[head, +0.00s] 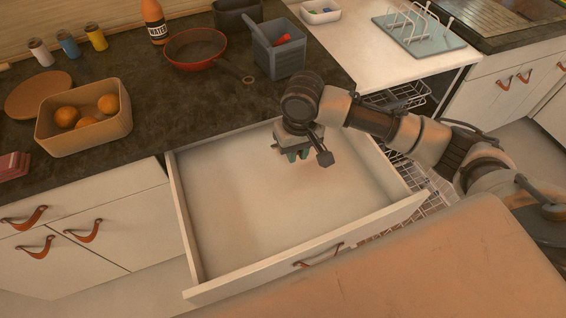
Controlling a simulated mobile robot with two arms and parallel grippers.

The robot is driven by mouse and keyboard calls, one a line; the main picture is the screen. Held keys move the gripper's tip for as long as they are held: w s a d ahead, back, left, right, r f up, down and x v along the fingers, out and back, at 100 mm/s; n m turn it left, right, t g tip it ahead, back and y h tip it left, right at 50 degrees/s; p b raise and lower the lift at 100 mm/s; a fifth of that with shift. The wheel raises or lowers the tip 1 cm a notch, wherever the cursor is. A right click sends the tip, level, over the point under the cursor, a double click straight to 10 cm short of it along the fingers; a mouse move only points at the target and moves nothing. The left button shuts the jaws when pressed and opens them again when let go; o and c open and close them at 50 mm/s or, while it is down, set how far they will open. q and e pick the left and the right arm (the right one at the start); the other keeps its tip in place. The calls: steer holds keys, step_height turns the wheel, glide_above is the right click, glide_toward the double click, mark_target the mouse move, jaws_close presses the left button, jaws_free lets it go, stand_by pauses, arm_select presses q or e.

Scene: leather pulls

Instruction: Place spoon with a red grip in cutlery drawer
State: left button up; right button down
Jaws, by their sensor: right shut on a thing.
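The cutlery drawer (250,215) is pulled wide open, and its pale floor looks bare. My right gripper (298,154) reaches in from the right and points down over the back right part of the drawer. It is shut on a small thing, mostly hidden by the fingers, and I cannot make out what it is. No spoon with a red grip can be clearly told in this view. A small red thing shows inside the grey bin (283,61) on the counter, too little of it to name. My left gripper is not in view.
An open dishwasher rack (403,97) is right of the drawer. A brown surface (430,270) fills the lower right.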

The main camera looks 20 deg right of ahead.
step_height(320, 180, down, 6)
steer(key=w+a, duration=0.1)
steer(key=a, duration=0.1)
steer(key=shift+w+a+r, duration=0.15)
steer(key=shift+a, duration=0.1)
steer(key=c, duration=1.1)
jaws_free()
step_height(320, 180, up, 12)
steer(key=shift+d, duration=0.2)
